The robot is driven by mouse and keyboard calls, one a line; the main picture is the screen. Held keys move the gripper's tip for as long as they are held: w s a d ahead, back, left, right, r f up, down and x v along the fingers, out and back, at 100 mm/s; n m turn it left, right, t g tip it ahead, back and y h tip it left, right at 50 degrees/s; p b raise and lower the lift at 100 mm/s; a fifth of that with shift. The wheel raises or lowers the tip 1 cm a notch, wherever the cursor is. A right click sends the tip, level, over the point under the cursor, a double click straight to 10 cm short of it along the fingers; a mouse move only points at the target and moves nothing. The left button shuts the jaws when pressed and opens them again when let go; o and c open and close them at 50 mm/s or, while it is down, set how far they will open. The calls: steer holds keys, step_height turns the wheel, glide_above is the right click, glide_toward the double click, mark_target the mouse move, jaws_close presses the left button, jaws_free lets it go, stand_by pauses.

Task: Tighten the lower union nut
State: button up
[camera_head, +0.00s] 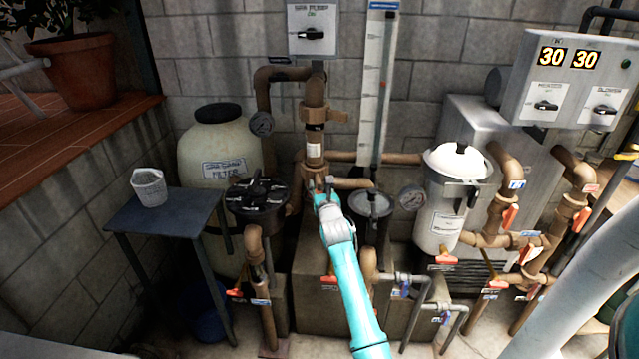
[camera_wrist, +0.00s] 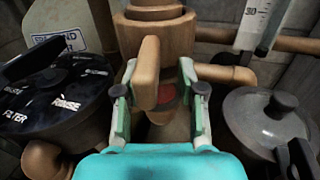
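The lower union nut shows in the wrist view as a brown fitting on the vertical pipe, with a flat upright lug (camera_wrist: 147,72) pointing towards me. My gripper (camera_wrist: 160,92) is open, with one finger on each side of the lug. A gap shows between the lug and the right finger; the left finger is closer, and I cannot tell if it touches. In the head view my gripper (camera_head: 322,184) is at the lower part of the vertical pipe (camera_head: 314,146) and hides most of the nut. A winged upper nut (camera_head: 325,115) sits above.
A black multiport valve (camera_head: 257,193) stands close on the left, and a grey-lidded pot (camera_head: 370,204) close on the right. A clear flow tube (camera_head: 376,90) rises behind. A small table (camera_head: 170,215) with a white basket (camera_head: 149,187) is further left.

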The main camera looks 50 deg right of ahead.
steer(key=shift+a+r, duration=0.1)
steer(key=shift+r, duration=0.25)
steer(key=shift+a, duration=0.15)
steer(key=v, duration=1.1)
steer(key=shift+s, duration=0.4)
steer(key=shift+a+f, duration=0.1)
steer(key=shift+f, duration=0.05)
